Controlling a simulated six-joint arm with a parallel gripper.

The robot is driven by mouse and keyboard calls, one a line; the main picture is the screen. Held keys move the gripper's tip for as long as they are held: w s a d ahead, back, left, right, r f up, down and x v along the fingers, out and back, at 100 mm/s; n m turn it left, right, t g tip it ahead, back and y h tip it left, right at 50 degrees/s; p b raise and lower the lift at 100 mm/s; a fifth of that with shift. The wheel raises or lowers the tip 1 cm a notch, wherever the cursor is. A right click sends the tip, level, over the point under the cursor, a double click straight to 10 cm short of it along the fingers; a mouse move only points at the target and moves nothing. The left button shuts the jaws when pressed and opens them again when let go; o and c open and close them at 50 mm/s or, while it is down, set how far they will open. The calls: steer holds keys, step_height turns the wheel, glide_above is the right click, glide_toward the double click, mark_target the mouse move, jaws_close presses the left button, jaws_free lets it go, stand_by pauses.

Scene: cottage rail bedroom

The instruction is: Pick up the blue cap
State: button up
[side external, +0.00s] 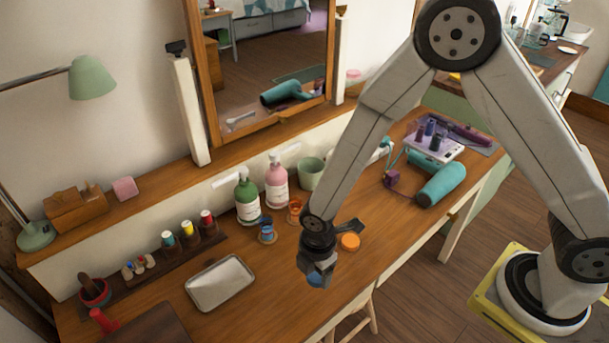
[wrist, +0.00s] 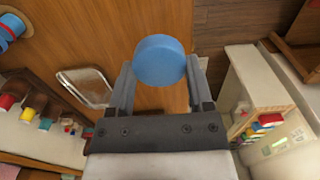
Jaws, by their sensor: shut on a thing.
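The blue cap (wrist: 160,60) is a round, flat-topped disc between the fingertips of my gripper (wrist: 160,73) in the wrist view. The fingers touch it from both sides and are shut on it. In the side view, my gripper (side external: 318,272) hangs over the front part of the wooden table (side external: 262,298). The blue cap (side external: 316,281) shows only partly there, below the fingers. I cannot tell exactly how high it is above the table.
An orange cap (side external: 349,242) lies just right of my gripper. A metal tray (side external: 220,283) is to the left. Green (side external: 246,200) and pink (side external: 276,184) bottles stand behind. A teal hair dryer (side external: 441,184) lies at the right. The table's front middle is fairly clear.

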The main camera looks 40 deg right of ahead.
steer(key=s+d+r, duration=0.2)
steer(key=s+r, duration=0.1)
steer(key=s, duration=0.4)
steer(key=shift+d+r, duration=0.15)
steer(key=shift+d, duration=0.15)
steer(key=shift+s, duration=0.1)
stand_by(0.3)
steer(key=w, duration=2.9)
steer(key=shift+w+f, duration=0.3)
steer(key=shift+w, duration=0.05)
steer(key=shift+d, duration=0.1)
steer(key=shift+f, duration=0.25)
steer(key=shift+f, duration=1.85)
